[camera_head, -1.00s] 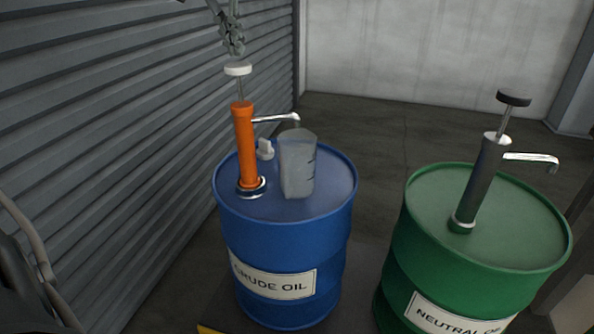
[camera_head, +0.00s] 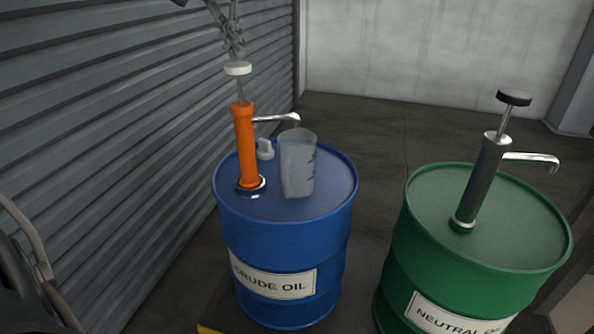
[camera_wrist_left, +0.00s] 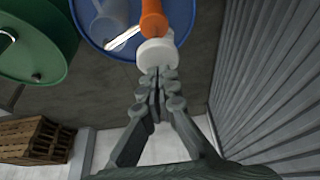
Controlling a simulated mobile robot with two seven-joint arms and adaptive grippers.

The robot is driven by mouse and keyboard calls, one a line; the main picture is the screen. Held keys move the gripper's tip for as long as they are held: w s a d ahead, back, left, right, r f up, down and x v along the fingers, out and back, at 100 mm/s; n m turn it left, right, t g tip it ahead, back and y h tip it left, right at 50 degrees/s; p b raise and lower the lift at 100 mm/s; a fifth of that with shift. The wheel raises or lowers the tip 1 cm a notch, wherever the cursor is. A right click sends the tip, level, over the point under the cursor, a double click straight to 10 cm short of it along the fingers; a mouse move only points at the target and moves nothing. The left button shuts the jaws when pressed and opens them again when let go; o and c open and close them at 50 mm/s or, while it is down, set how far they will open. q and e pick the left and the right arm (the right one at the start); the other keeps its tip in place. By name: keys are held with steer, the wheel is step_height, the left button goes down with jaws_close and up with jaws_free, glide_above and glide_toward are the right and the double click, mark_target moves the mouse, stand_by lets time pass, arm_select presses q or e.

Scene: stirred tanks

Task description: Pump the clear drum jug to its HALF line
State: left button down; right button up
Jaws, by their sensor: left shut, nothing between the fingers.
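The clear drum jug (camera_head: 297,165) stands upright on the blue crude oil drum (camera_head: 285,215), under the metal spout (camera_head: 277,118) of the orange pump (camera_head: 246,146). It has dark level marks on its side; I cannot tell the liquid level. The pump's rod is up, with a white knob (camera_head: 237,68) on top. My left gripper (camera_head: 235,53) is shut and empty, just above the knob. In the left wrist view its shut fingertips (camera_wrist_left: 158,72) are at the white knob (camera_wrist_left: 155,51); I cannot tell whether they touch it. My right gripper is not in view.
A green neutral oil drum (camera_head: 485,215) with a dark pump (camera_head: 478,183) stands to the right. A grey corrugated wall (camera_head: 110,120) is close on the left. A small grey fitting (camera_head: 265,149) sits beside the jug. Wooden pallets (camera_wrist_left: 38,138) show in the left wrist view.

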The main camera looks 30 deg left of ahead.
mark_target(236, 65)
arm_select(q)
steer(key=shift+f+b, duration=0.35)
steer(key=shift+f, duration=3)
steer(key=shift+r+p, duration=0.75)
steer(key=shift+r, duration=3.15)
steer(key=shift+f, duration=0.45)
steer(key=shift+f+b, duration=0.6)
steer(key=shift+f, duration=2.85)
steer(key=shift+r+p, duration=0.55)
steer(key=shift+r, duration=3.35)
